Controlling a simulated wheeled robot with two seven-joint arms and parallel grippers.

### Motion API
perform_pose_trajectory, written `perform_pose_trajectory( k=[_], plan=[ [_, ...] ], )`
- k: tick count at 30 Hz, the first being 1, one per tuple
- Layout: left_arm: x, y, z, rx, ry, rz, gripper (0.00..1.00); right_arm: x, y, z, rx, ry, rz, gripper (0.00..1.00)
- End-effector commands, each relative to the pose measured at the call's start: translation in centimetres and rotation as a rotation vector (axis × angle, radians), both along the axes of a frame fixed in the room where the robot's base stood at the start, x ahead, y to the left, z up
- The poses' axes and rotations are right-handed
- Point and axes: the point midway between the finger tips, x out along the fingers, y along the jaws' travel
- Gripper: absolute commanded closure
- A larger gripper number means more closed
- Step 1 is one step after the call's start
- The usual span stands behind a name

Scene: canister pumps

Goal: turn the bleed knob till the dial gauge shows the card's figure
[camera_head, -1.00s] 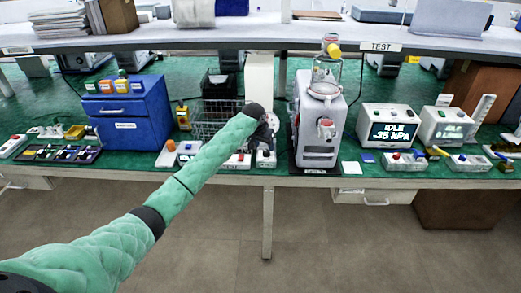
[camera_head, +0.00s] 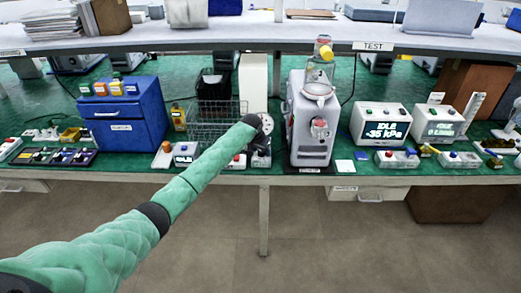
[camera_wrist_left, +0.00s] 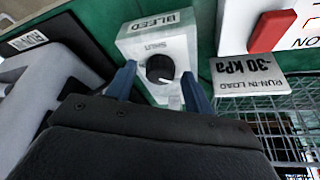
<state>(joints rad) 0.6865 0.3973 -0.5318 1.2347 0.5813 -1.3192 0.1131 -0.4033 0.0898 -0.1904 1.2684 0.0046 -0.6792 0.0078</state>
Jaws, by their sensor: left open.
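In the left wrist view, the black bleed knob (camera_wrist_left: 160,68) sits on a white block (camera_wrist_left: 181,44) marked BLEED. My left gripper (camera_wrist_left: 160,84) is open, with one blue finger on each side of the knob and small gaps showing. The card (camera_wrist_left: 248,78) reads RUN-IN LOAD -30 kPa, upside down, beside the block. In the head view, my left gripper (camera_head: 261,156) is at the bench front, left of the pump (camera_head: 311,135). A pale round dial (camera_head: 267,122) shows just behind it, partly covered; its reading is too small to make out. My right gripper is not in view.
A display box (camera_head: 381,125) right of the pump reads IDLE -35 kPa. A wire basket (camera_head: 205,130) and a blue cabinet (camera_head: 125,122) stand to the left. A shelf (camera_head: 230,35) runs above the bench. The floor in front is clear.

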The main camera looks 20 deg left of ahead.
Motion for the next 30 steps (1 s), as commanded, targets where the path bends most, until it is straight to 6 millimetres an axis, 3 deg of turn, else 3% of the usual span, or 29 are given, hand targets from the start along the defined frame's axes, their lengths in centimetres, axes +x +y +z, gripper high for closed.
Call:
perform_pose_trajectory(
  k=[5,9,12,30],
  plan=[
    [0.0,0.0,0.0,0.0,0.0,0.0,0.5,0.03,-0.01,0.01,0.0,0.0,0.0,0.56],
    [0.0,0.0,0.01,0.0,0.0,0.0,0.77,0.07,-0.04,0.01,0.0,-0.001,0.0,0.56],
    [-0.01,0.0,0.02,0.0,0.0,0.0,0.93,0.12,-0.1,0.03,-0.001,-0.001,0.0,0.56],
    [0.11,0.15,0.11,0.0,-0.002,-0.182,0.92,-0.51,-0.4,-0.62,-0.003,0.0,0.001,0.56]
  ],
)
